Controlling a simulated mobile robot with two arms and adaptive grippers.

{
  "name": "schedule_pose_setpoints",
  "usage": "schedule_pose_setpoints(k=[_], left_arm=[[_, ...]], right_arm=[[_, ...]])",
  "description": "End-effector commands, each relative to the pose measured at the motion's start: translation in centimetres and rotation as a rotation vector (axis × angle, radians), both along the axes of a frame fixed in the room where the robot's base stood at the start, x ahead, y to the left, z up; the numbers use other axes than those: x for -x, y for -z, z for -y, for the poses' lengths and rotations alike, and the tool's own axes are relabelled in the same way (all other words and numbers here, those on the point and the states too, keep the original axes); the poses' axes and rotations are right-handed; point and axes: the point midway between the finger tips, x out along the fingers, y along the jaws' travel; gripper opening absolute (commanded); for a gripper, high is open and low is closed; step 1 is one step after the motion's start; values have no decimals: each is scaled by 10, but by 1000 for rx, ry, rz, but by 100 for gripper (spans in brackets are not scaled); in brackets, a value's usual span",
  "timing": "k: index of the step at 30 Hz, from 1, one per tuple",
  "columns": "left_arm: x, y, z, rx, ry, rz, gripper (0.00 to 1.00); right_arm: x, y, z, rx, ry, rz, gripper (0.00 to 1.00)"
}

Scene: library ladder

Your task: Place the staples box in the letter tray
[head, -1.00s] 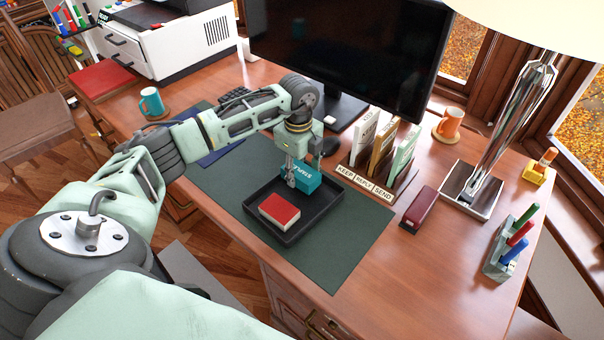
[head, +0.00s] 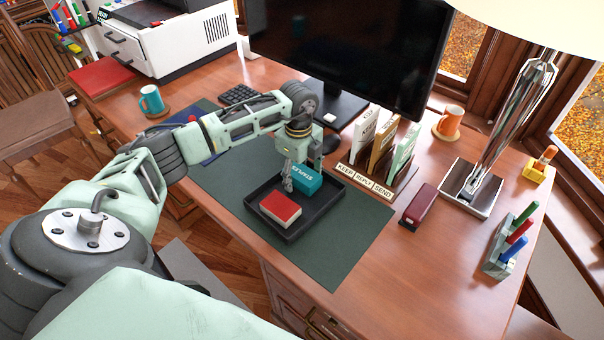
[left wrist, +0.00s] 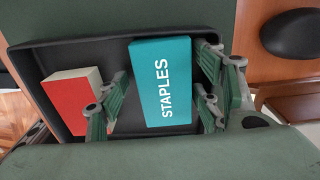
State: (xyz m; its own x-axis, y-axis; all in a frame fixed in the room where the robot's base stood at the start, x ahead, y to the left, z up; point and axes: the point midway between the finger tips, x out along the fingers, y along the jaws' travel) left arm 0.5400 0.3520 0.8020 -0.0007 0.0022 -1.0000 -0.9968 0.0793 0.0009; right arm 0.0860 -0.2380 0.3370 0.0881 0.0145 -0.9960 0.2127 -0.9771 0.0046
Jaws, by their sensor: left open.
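The teal staples box (head: 309,180) lies inside the black letter tray (head: 287,236), at its back right. The label of the box (left wrist: 162,84) faces up in the left wrist view. My left gripper (head: 301,177) is around the box with its fingers open. In the left wrist view the fingers of my left gripper (left wrist: 158,97) stand on either side of the box, with a gap at the left finger. The wrist hides part of the box in the head view. My right gripper is not in view.
A red-topped box (head: 281,208) lies in the tray, left of the staples box. The tray stands on a green desk mat (head: 345,250). A letter sorter (head: 378,165) and a maroon stapler-like object (head: 419,205) are to the right. The monitor (head: 345,55) stands behind.

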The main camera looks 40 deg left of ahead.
Motion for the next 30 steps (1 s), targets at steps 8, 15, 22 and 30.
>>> schedule_pose_setpoints(k=[8, 15, 22, 30], left_arm=[[-2, -25, 0, 1, 1, 6, 61], [-2, -78, 0, 1, 1, 7, 61], [-1, -114, 0, 0, -1, 3, 61], [0, -125, 0, 0, 0, 1, 61]], right_arm=[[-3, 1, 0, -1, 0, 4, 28], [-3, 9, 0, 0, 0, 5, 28], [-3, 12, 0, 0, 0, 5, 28], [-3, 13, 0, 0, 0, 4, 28]])
